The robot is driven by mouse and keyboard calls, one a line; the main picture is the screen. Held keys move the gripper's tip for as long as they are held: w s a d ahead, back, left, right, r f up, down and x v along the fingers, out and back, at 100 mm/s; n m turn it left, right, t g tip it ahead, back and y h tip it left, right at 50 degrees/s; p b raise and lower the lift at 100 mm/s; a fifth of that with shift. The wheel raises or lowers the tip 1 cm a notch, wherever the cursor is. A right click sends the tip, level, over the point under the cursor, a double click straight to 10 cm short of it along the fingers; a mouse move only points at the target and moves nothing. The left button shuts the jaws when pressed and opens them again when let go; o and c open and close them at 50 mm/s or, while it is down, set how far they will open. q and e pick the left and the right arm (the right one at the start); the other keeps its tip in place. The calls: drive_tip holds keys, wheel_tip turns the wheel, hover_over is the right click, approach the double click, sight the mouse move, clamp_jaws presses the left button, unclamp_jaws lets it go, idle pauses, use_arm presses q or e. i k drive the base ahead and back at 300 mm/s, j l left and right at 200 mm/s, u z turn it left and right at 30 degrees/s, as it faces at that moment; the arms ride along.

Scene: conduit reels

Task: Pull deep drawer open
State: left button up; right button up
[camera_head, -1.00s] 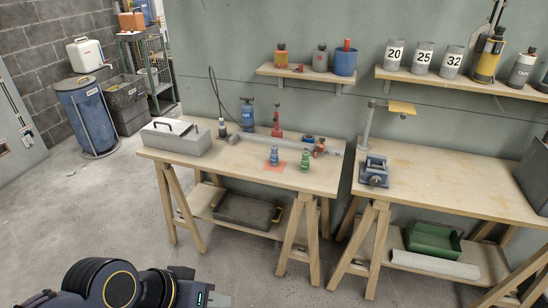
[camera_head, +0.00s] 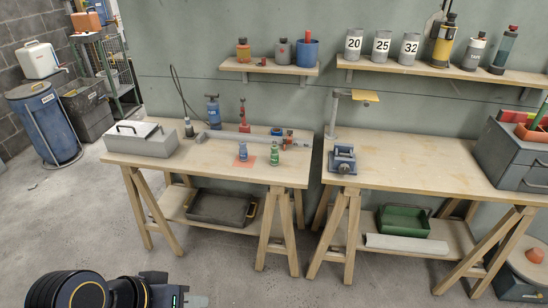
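A grey drawer cabinet (camera_head: 490,155) stands on the right end of the right workbench, partly cut off by the right edge of the view. Its front has dark handles, and the lower, deeper drawer front (camera_head: 510,182) looks shut. A red tray and a green item rest on top. My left gripper (camera_head: 195,301) shows at the bottom left, low over the floor and far from the cabinet. Its fingers are mostly cut off, so its opening is unclear. My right gripper is out of view.
The right workbench (camera_head: 420,165) has a blue vise (camera_head: 342,159) and a clear middle. The left workbench (camera_head: 210,160) holds a grey toolbox (camera_head: 140,140) and bottles. Trestle legs stand in front. A round container (camera_head: 522,283) sits on the floor at right. The floor ahead is open.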

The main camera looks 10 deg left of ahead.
sight(516, 177)
drive_tip(key=z, duration=1.45)
drive_tip(key=i+l, duration=0.1)
drive_tip(key=i, duration=0.45)
drive_tip(key=i+l+u, duration=0.1)
drive_tip(key=i, duration=0.4)
drive_tip(key=i+l, duration=0.15)
drive_tip(key=i, duration=0.4)
drive_tip(key=i+l+u, duration=0.1)
drive_tip(key=i, duration=0.4)
drive_tip(key=i+l, duration=0.2)
drive_tip(key=i, duration=0.35)
drive_tip(key=u, duration=0.05)
